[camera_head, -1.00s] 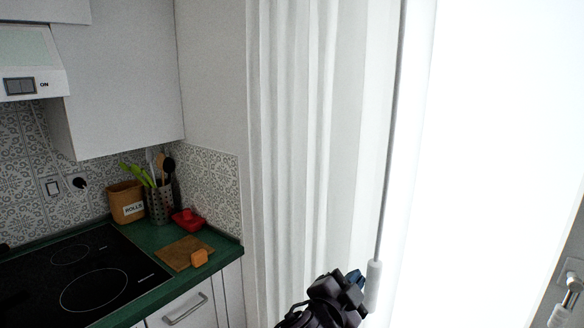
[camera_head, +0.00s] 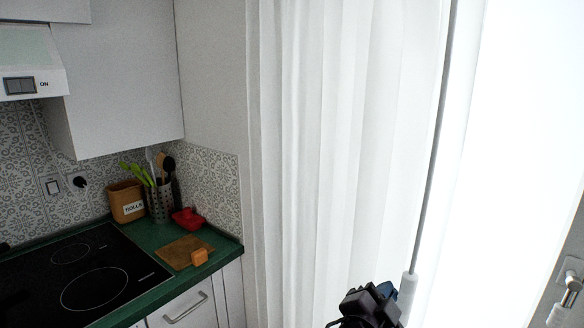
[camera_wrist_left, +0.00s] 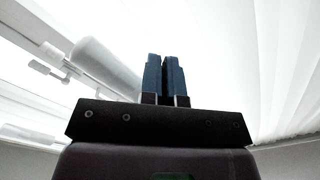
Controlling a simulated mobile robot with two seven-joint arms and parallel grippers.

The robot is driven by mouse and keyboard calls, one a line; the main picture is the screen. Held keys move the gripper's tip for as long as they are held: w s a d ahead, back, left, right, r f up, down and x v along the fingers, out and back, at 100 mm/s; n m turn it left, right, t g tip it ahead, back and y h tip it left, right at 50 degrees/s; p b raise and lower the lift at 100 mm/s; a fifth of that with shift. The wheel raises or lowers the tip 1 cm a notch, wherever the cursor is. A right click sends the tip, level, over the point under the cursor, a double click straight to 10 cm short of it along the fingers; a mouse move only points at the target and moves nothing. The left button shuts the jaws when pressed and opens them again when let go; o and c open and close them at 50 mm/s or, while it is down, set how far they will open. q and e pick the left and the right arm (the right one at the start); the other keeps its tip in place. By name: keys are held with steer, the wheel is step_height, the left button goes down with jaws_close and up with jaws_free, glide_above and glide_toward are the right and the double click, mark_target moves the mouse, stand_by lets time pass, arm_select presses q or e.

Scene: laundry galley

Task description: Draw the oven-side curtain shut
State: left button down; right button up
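My left gripper (camera_head: 388,290) is at the bottom of the head view, right beside this handle. In the left wrist view its two blue fingers (camera_wrist_left: 166,75) are together, with nothing visible between them. The handle (camera_wrist_left: 105,66) lies against or just behind their left side; I cannot tell which. My right gripper is not in view.
Bright window light fills the right beyond the curtain. A metal handle (camera_head: 570,290) shows at the far right edge. The green counter (camera_head: 150,235) at left carries a hob (camera_head: 75,275), a utensil holder (camera_head: 160,203) and small items.

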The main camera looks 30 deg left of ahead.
mark_target(411, 304)
arm_select(q)
steer(key=shift+d+r, duration=0.1)
steer(key=shift+d, duration=2.25)
steer(key=d+b, duration=0.1)
steer(key=d, duration=0.8)
steer(key=shift+s+d+b, duration=0.2)
steer(key=shift+s+b, duration=0.15)
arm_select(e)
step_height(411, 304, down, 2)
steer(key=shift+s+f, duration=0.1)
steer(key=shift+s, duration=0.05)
arm_select(q)
steer(key=shift+a, duration=0.1)
